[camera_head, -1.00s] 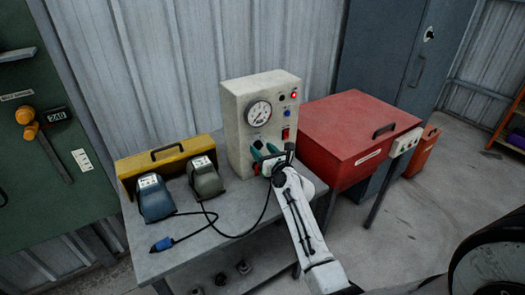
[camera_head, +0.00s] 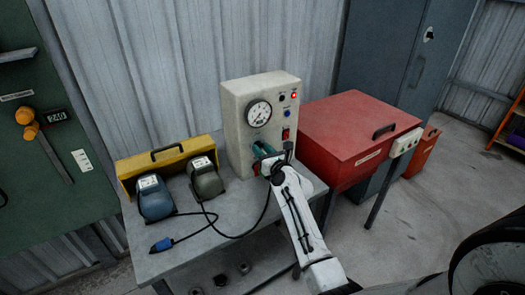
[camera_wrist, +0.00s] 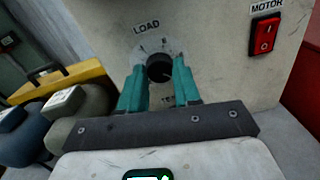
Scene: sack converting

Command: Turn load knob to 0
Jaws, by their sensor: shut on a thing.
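The black load knob (camera_wrist: 159,68) sits on the front of the pale control box (camera_head: 240,130), under the word LOAD, with scale marks around it. My gripper (camera_wrist: 160,72) has its two teal fingers on either side of the knob and is shut on it. A pale pointer line shows at the knob's lower right. The scale numbers are too small or hidden to read. In the head view my gripper (camera_head: 264,150) is at the lower front of the box and hides the knob.
A round gauge (camera_head: 259,113) and a red MOTOR switch (camera_wrist: 265,35) are on the box. A red cabinet (camera_head: 345,135) stands close on the right. Two small devices, one blue (camera_head: 156,200) and one olive (camera_head: 206,180), and a yellow case (camera_head: 127,170) are on the left, with a cable.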

